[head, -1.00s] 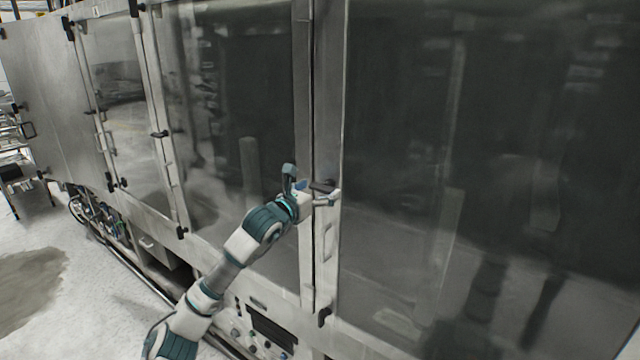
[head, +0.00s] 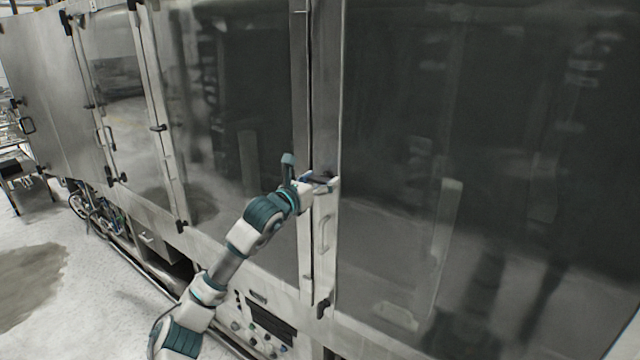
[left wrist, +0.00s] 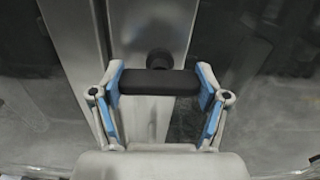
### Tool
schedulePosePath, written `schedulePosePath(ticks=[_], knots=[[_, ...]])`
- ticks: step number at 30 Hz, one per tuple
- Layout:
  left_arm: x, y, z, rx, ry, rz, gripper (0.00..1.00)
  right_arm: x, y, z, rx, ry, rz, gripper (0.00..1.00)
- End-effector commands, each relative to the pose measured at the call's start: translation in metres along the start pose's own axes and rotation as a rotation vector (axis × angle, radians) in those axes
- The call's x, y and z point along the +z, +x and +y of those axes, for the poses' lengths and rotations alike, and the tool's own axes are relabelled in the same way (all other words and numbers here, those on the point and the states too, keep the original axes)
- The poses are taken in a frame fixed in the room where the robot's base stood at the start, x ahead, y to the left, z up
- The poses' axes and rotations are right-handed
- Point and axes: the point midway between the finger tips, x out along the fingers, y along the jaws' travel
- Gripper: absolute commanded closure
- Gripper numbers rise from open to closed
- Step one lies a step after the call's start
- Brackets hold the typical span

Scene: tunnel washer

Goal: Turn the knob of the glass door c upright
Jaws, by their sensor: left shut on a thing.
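The black knob (left wrist: 158,83) is a short bar on a dark round stem, mounted on the metal frame strip between two large glass doors. In the left wrist view the bar lies level across the picture. My left gripper (left wrist: 160,90) is shut on it, with one blue-padded finger at each end of the bar. In the head view the left gripper (head: 322,183) covers much of the knob, so its exact tilt there is hard to tell. The glass door on the right (head: 480,150) and the glass door on the left (head: 235,100) both look closed. My right gripper is not in view.
A pale pull handle (head: 325,233) stands just below the knob. A dark latch (head: 321,308) sits lower on the frame. A control panel (head: 268,325) lies under the doors. The floor (head: 100,290) at left is open.

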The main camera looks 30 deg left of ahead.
Motion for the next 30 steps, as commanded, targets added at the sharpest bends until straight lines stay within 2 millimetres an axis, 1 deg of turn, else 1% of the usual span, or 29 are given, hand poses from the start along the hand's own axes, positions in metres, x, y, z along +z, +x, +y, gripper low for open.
schedulePosePath(ticks=[1, 3, 8, 12, 21, 30], knots=[[-0.005, 0.001, 0.001, 0.002, -0.023, 0.003, 0.6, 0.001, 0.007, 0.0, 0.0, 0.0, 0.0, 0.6], [-0.006, 0.001, 0.001, 0.002, -0.066, 0.004, 0.6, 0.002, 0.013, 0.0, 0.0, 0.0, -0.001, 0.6], [-0.007, 0.001, 0.001, 0.003, -0.19, 0.003, 0.6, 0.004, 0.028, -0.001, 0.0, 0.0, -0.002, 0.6], [-0.007, 0.001, 0.002, 0.004, -0.321, 0.004, 0.6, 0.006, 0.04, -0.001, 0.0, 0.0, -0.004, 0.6], [-0.005, 0.002, 0.002, 0.004, -0.606, 0.005, 0.6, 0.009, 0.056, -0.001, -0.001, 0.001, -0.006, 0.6], [-0.005, 0.002, 0.002, 0.006, -0.892, 0.006, 0.6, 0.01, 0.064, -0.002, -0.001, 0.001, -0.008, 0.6]])
